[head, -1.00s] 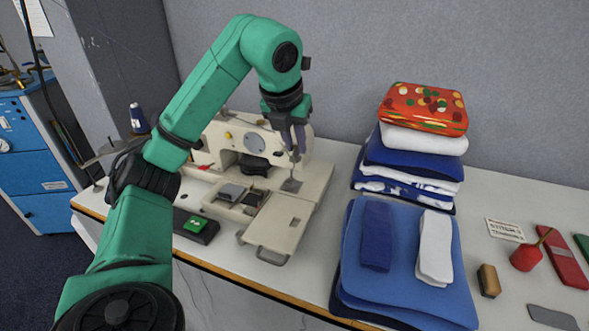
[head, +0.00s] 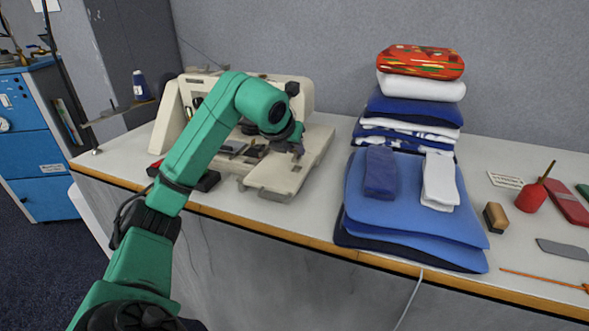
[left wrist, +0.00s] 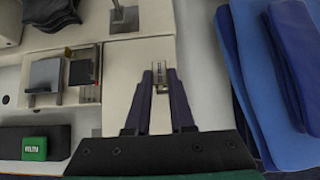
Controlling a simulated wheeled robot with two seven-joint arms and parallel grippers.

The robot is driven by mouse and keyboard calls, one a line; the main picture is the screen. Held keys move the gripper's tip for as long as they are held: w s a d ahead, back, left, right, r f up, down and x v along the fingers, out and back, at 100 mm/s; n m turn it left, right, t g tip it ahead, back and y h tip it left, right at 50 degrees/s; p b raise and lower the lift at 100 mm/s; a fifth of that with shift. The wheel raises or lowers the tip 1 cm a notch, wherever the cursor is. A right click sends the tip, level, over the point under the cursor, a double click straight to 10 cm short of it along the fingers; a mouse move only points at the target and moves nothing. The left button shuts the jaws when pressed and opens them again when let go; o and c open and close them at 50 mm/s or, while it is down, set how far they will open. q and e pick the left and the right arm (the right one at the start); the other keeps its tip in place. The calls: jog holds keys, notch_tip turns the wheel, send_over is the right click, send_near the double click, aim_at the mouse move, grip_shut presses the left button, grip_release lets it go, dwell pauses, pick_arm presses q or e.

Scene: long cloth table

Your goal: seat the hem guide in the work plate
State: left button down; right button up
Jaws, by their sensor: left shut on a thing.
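My left gripper (head: 297,152) is over the right part of the cream sewing machine's flat work plate (head: 278,178). In the left wrist view its two dark fingers (left wrist: 161,74) are shut on a small metallic piece, which I take to be the hem guide (left wrist: 163,83). Most of the guide is hidden between the fingertips. The cream plate (left wrist: 122,75) lies below and to the left of the fingers. I cannot tell whether the guide touches it. In the head view my arm hides the guide and part of the machine. My right gripper is not in view.
Folded blue cloths (head: 415,205) and a taller cloth stack (head: 412,105) stand right of the machine. A small green box (left wrist: 34,146) lies on a dark pad at left in the wrist view. A red pincushion (head: 530,197) and wooden block (head: 495,217) are farther right.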

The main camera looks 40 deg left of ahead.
aim_at(295, 160)
pick_arm(q)
notch_tip(295, 160, down, 4)
jog(key=shift+r+b, duration=0.25)
jog(key=shift+b, duration=0.15)
jog(key=shift+r, duration=0.1)
jog(key=shift+f, duration=0.2)
jog(key=c, duration=0.8)
grip_release()
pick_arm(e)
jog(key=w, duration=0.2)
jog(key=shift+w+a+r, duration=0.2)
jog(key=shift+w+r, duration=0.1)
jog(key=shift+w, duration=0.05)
pick_arm(q)
jog(key=shift+r, duration=0.15)
jog(key=shift+s+r, duration=0.1)
jog(key=shift+r, duration=0.15)
jog(key=v, duration=1.1)
jog(key=shift+s+d+r+p, duration=0.15)
jog(key=shift+s+r+p, duration=0.05)
jog(key=shift+p, duration=0.2)
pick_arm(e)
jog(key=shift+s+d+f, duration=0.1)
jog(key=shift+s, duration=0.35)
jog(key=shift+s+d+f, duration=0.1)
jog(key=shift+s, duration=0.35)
